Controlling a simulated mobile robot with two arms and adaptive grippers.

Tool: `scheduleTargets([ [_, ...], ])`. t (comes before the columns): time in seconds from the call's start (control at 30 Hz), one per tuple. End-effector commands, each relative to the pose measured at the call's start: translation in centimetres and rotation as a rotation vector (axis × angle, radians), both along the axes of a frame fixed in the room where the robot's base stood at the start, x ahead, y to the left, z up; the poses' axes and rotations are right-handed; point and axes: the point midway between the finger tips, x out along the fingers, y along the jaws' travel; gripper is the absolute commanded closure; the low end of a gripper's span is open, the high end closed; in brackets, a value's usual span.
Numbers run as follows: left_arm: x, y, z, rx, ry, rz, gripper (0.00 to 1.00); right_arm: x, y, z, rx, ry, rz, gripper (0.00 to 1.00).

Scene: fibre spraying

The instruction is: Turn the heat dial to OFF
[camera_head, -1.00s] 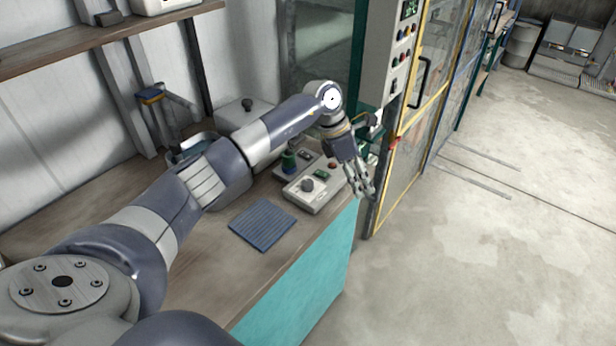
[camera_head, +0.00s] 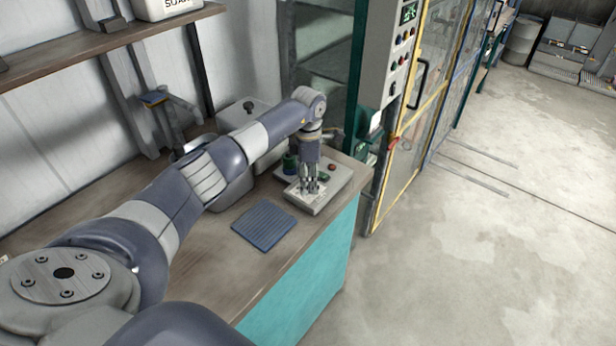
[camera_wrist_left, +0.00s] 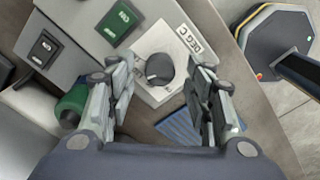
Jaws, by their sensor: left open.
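The heat dial (camera_wrist_left: 160,68) is a dark round knob on a pale plate marked DEG C, on the grey control box (camera_head: 329,199) at the bench's right end. My left gripper (camera_head: 309,190) points down over the front of this box and hides the dial in the head view. In the left wrist view the open fingers of my left gripper (camera_wrist_left: 160,88) stand on either side of the dial, with a gap around it. The dial's setting is not readable. My right gripper is not in view.
A green switch (camera_wrist_left: 117,22) and a black switch (camera_wrist_left: 44,48) sit beside the dial plate. A green-capped object (camera_head: 290,163) stands behind the box. A blue ribbed mat (camera_head: 264,226) lies on the bench. A yellow-framed door (camera_head: 425,80) stands at the right.

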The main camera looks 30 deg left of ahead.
Motion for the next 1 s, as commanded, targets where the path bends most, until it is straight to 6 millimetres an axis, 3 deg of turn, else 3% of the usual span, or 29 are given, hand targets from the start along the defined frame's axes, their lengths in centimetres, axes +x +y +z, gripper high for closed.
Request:
scheduleTargets([
  [0.4, -0.01, 0.03, -1.08, 0.001, -0.001, 0.001, 0.52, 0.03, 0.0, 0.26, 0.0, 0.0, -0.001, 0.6],
  [0.47, -0.01, 0.01, -1.08, 0.001, -0.001, 0.001, 0.64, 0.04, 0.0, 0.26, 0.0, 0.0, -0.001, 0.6],
  [0.6, -0.01, 0.02, -1.05, 0.001, -0.001, 0.001, 0.95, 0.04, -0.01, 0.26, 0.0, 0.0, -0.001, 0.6],
  [1.0, 0.03, 0.03, -1.06, 0.001, -0.002, 0.039, 0.97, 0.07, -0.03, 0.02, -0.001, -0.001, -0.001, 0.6],
])
